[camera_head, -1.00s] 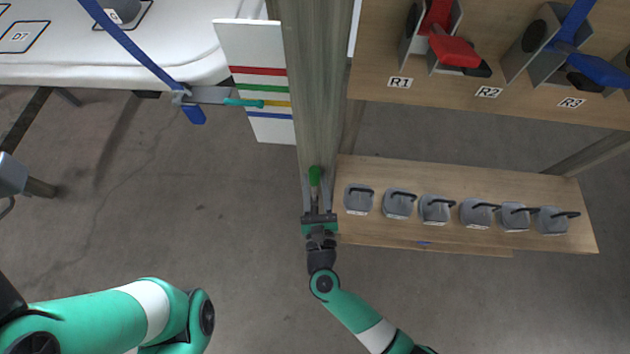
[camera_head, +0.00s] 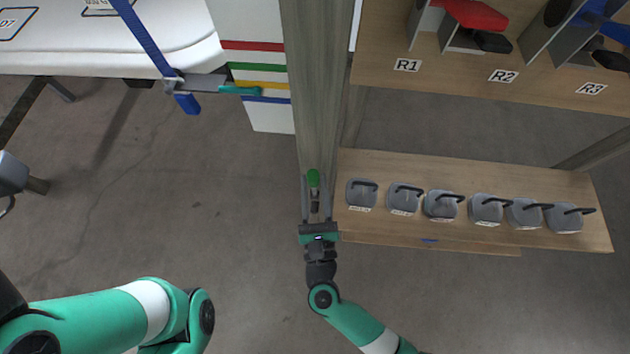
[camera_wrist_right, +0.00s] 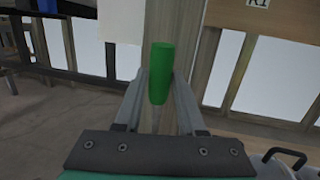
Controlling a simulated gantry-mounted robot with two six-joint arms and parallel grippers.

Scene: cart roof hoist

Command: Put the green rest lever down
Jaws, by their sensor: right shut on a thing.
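The green rest lever (camera_head: 313,178) is on the grey wooden post (camera_head: 318,90), in front of its lower part. It shows upright between the fingers in the right wrist view (camera_wrist_right: 161,73). My right gripper (camera_head: 316,190) is shut on the lever, with one finger on each side of it. The lever's mount is mostly hidden behind the fingers and wrist. My left arm shows at the lower left, but its gripper is out of view.
A striped white board (camera_head: 258,60) with a teal-tipped pointer (camera_head: 240,90) stands left of the post, beside a white roof (camera_head: 120,50). A low shelf (camera_head: 470,170) with several grey handled weights (camera_head: 361,194) is on the right. An upper shelf (camera_head: 450,85) carries red and blue levers.

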